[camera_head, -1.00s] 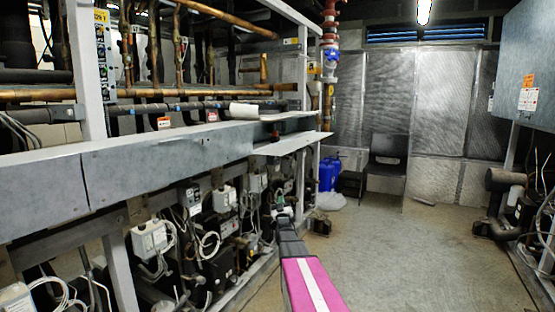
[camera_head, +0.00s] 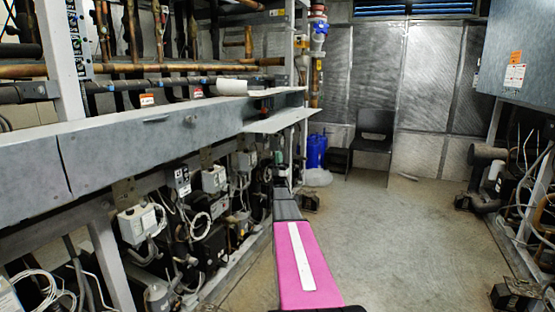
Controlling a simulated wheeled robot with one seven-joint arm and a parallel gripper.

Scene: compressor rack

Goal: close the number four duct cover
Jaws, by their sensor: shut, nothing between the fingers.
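The long grey duct (camera_head: 150,135) runs along the rack on the left. At its far end a flat metal cover (camera_head: 281,122) stands open, sticking out to the right like a shelf. The duct opening behind it is dark. No number is legible on it. My arm, pink with a white stripe, reaches forward from the bottom. My gripper (camera_head: 282,172) is at its far end, small and dark against the rack, below the cover in the picture. It looks shut and empty. I cannot tell how far it is from the cover.
Pipes, valves and cabled boxes (camera_head: 137,224) crowd the rack below the duct. A blue container (camera_head: 316,151) and a black chair (camera_head: 373,140) stand at the back. Pipework (camera_head: 487,170) and a grey cabinet (camera_head: 535,55) are on the right. The middle floor (camera_head: 400,240) is clear.

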